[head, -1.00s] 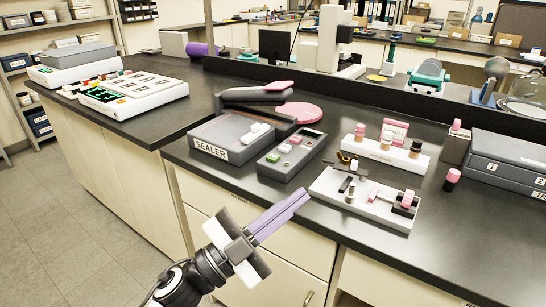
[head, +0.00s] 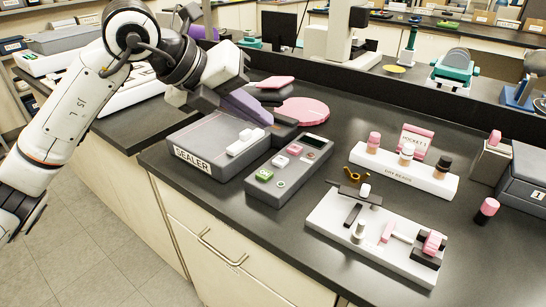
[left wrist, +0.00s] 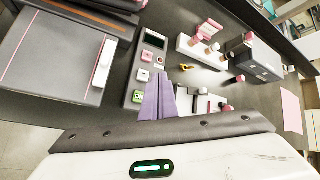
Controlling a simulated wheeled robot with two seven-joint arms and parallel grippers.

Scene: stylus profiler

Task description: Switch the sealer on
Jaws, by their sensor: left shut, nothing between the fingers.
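The sealer (head: 205,160) is a grey box labelled SEALER, with a white bar on its top. The left wrist view also shows the sealer (left wrist: 50,60), the green button (left wrist: 138,97) and the display (left wrist: 155,40). My left gripper (head: 262,117) has purple fingers, shut and empty, above the sealer's back right side. In the left wrist view its fingertips (left wrist: 159,80) appear beside the control box. Contact cannot be told.
A white tray (head: 330,225) with small parts lies at the front right. Behind it is a white bottle rack (head: 400,178). A pink disc (head: 303,110) lies behind the control box. A grey drawer box (head: 530,175) stands at the right.

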